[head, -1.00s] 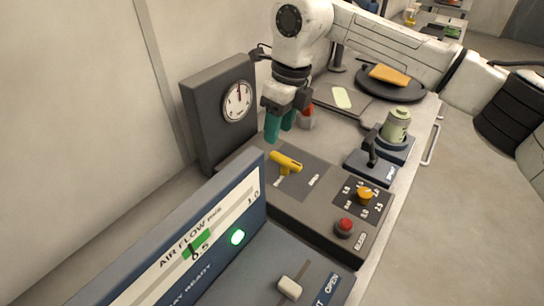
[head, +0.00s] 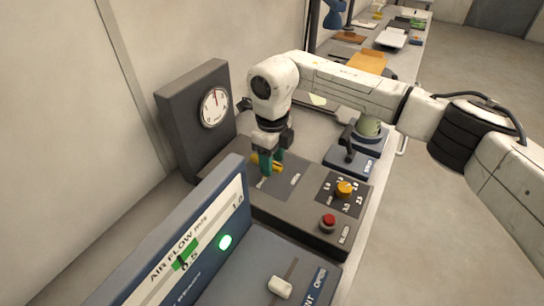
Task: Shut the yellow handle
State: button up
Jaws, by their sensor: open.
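The yellow handle (head: 257,166) sits on a dark plate on top of the grey control box (head: 285,222), beside the gauge. My gripper (head: 267,164) points down over it, its green fingers at the handle, and partly hides it. The fingers are open, with yellow showing on both sides of the near finger. I cannot tell whether they touch the handle. The plate's lettering is too small or covered to read here.
A gauge tower (head: 197,120) stands behind on the left. An orange knob (head: 344,188) and a red button (head: 328,221) are right of the handle. A black lever (head: 349,141) stands farther back. The air flow panel (head: 185,245) rises in front.

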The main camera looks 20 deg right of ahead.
jog(key=shift+f, duration=0.1)
jog(key=shift+c, duration=0.5)
grip_shut()
jog(key=m, duration=0.1)
jog(key=m+p, duration=0.1)
jog(key=m, duration=0.2)
jog(key=shift+s+a+m, duration=0.15)
jog(key=shift+a+m, duration=0.15)
jog(key=m, duration=0.2)
jog(key=m+p, duration=0.1)
jog(key=m, duration=0.1)
jog(key=shift+a+m+p, duration=0.3)
jog(key=shift+a, duration=0.05)
jog(key=m, duration=0.1)
jog(key=m+p, duration=0.1)
jog(key=m, duration=0.2)
jog(key=shift+a+r+m+p, duration=0.2)
jog(key=shift+a+m+p, duration=0.1)
jog(key=shift+p, duration=0.05)
jog(key=shift+w+a+f+m+p, duration=0.15)
jog(key=shift+m+p, duration=0.15)
jog(key=shift+m, duration=0.4)
jog(key=shift+w+r+m+p, duration=0.1)
jog(key=shift+m+p, duration=0.2)
jog(key=shift+m, duration=0.4)
jog(key=shift+w+a+f+m+p, duration=0.15)
jog(key=shift+m+p, duration=0.15)
jog(key=shift+m, duration=0.4)
jog(key=shift+d+r, duration=0.1)
